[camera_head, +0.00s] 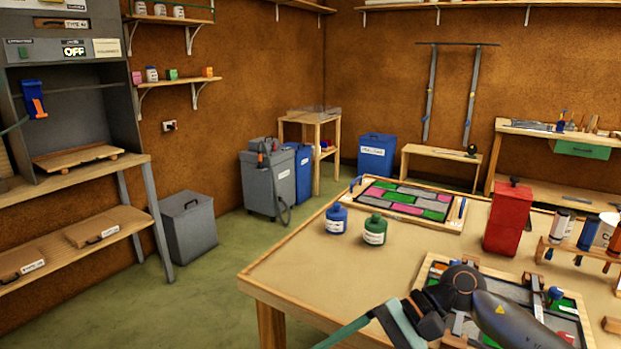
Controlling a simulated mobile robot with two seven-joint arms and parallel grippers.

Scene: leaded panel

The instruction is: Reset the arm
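One of my arms crosses the lower right of the head view, bent over the workbench (320,262). Its dark joint (462,286) is above a framed panel (568,305), and a dark grey link with a yellow warning mark (522,322) runs to the bottom right. A teal-banded part (398,325) runs down to the bottom edge. No gripper fingers show, so I cannot tell which arm this is. The arm hides much of the framed panel beneath it.
A coloured glass panel (410,200) lies at the bench's back. The bench's left front is bare.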

